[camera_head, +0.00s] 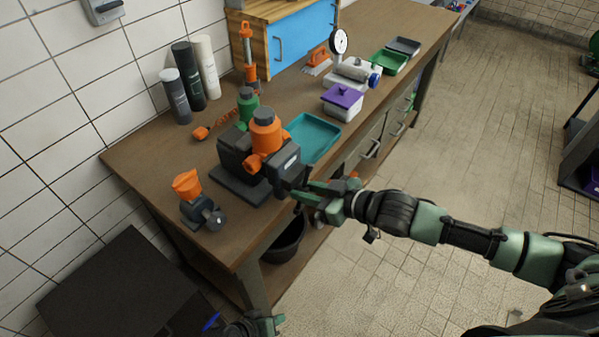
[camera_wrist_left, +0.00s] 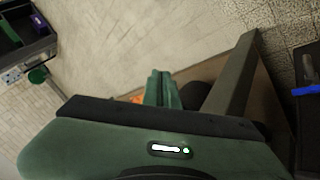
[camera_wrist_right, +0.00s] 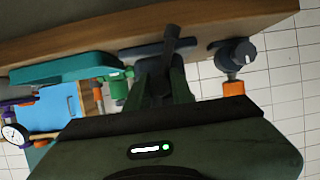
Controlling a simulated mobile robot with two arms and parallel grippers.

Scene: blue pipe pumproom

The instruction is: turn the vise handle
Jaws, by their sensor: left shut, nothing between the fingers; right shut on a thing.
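The dark grey vise (camera_head: 232,155) stands near the front edge of the wooden bench, with an orange fitting (camera_head: 265,137) at its jaws. My right gripper (camera_head: 300,192) reaches in from the right at the vise's front. In the right wrist view its fingers (camera_wrist_right: 164,85) are closed on the dark vise handle (camera_wrist_right: 172,40), whose bar sticks out beyond them. The gripped part is hidden between the fingers. My left gripper (camera_head: 274,323) is low at the bottom of the head view, away from the vise. Its fingers (camera_wrist_left: 161,88) are together and empty in the left wrist view.
A teal tray (camera_head: 331,127) lies right behind the vise. A small grey and orange device (camera_head: 200,208) stands at the bench's near left corner. A purple-lidded box (camera_head: 343,100) is farther back. A black bucket (camera_head: 287,243) sits under the bench. The tiled floor to the right is open.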

